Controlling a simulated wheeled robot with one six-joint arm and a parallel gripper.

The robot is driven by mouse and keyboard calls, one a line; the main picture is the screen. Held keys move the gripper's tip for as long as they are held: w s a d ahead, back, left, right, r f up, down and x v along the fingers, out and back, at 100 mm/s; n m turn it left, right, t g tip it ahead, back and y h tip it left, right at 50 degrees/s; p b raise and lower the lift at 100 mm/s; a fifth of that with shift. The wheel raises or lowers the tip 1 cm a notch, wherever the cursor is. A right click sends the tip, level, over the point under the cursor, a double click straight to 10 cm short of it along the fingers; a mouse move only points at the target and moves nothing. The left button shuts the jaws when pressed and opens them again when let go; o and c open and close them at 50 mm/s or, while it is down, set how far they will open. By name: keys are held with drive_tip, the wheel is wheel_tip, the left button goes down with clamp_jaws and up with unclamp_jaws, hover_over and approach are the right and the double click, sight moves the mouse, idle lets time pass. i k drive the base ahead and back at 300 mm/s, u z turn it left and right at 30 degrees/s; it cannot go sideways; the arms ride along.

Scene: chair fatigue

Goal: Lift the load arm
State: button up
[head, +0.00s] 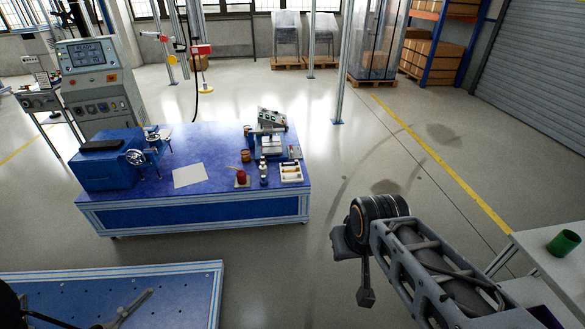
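I cannot pick out the load arm with certainty. A grey openwork arm link (435,270) with a thick black ribbed joint (380,212) reaches in from the lower right. A dark rod with a small block (366,296) hangs below the joint, over the floor. I cannot tell whether this arm is mine. A slim dark lever-like piece (125,310) lies over the blue perforated plate (185,292) at the lower left, partly cut off by the frame. I cannot make out gripper fingers anywhere.
A blue bench (210,212) stands ahead, bearing a blue machine (108,160), a small tilted device (268,132), bottles and a white tray (291,171). A control console (95,75) stands behind it. A green cup (564,243) sits on a pale table at right. Floor between is clear.

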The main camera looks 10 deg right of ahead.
sight(268, 128)
drive_tip(key=z, duration=0.8)
drive_tip(key=i, duration=4.95)
drive_tip(key=u, duration=3.6)
drive_tip(key=i, duration=0.5)
drive_tip(key=z, duration=0.05)
